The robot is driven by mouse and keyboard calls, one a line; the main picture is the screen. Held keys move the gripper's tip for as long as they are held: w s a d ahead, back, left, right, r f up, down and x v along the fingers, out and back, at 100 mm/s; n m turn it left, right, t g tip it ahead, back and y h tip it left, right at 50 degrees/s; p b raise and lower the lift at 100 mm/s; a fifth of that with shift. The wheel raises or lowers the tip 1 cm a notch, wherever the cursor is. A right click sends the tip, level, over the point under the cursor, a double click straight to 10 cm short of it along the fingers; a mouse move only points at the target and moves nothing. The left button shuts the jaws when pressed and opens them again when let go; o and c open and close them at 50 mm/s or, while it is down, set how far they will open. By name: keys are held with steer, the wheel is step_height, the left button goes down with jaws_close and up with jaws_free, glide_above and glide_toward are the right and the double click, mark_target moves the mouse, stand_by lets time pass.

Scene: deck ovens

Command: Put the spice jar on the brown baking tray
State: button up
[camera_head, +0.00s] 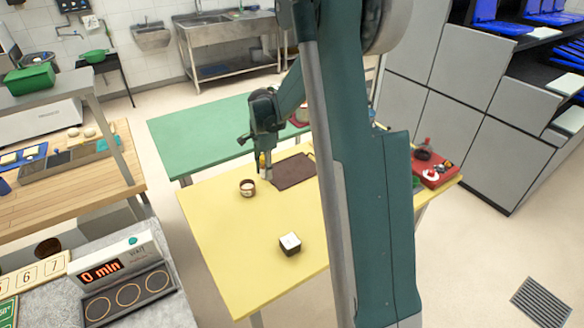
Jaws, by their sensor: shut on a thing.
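The brown baking tray (293,173) lies flat on the yellow table, towards its far side. My gripper (263,162) points down at the tray's left edge. It is shut on a small, narrow thing with a yellowish upper part, which I take to be the spice jar (263,160). The jar is small and partly hidden by the fingers. I cannot tell whether its bottom touches the table or hangs just above it.
A brown cup with pale contents (247,188) stands left of the tray. A dark box with a white top (290,244) sits nearer the front. A red tray with small items (436,169) is at the right. My arm hides the table's middle right.

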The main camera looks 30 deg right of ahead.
glide_above(293, 170)
steer(key=shift+a+f, duration=0.1)
steer(key=shift+f, duration=0.2)
steer(key=shift+f, duration=3.15)
steer(key=shift+f, duration=0.1)
steer(key=shift+f, duration=1.75)
steer(key=shift+f+b, duration=0.15)
steer(key=shift+b, duration=0.2)
steer(key=o, duration=0.9)
